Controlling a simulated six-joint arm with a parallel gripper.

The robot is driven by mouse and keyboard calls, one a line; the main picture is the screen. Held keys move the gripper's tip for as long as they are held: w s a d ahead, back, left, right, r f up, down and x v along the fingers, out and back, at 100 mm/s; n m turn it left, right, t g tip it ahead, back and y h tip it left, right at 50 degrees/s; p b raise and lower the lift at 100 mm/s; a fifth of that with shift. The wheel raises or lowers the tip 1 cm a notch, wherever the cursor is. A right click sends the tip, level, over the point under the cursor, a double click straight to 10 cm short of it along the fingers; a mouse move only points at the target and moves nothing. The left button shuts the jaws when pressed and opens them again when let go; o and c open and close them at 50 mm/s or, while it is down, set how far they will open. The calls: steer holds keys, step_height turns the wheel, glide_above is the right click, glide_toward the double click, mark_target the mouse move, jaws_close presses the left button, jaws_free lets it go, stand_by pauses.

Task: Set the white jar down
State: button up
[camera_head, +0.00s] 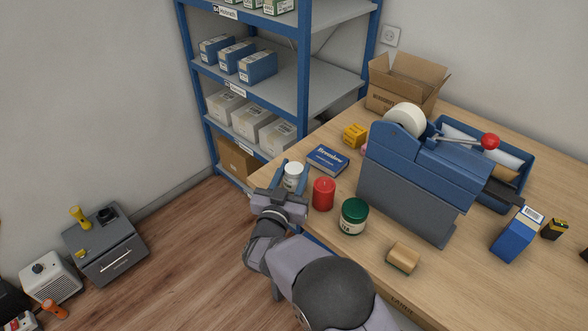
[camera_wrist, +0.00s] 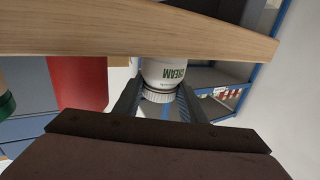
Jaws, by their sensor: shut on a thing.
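The white jar (camera_head: 293,171) is at the near left edge of the wooden counter (camera_head: 413,290). My gripper (camera_head: 291,183) is shut on it, one finger on each side. In the wrist view the picture is upside down: the jar (camera_wrist: 163,72) shows green lettering, and its ribbed lid lies between the fingers of my gripper (camera_wrist: 160,95). The jar looks upright. Its bottom end is hidden behind the counter's edge board in the wrist view, so I cannot tell whether it touches the counter top.
A red candle (camera_head: 323,194) stands close right of the jar, then a green-lidded jar (camera_head: 354,215). A blue box (camera_head: 327,160) lies behind. A large blue tape dispenser (camera_head: 420,170) fills the middle. Blue shelving (camera_head: 305,80) stands behind.

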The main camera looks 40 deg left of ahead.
mark_target(292, 178)
steer(key=shift+f+b, duration=0.25)
steer(key=shift+b, duration=0.05)
steer(key=o, duration=1.2)
steer(key=shift+o, duration=0.2)
steer(key=shift+r, duration=0.1)
steer(key=shift+o, duration=0.5)
steer(key=shift+b+v, duration=0.95)
steer(key=shift+v, duration=2.75)
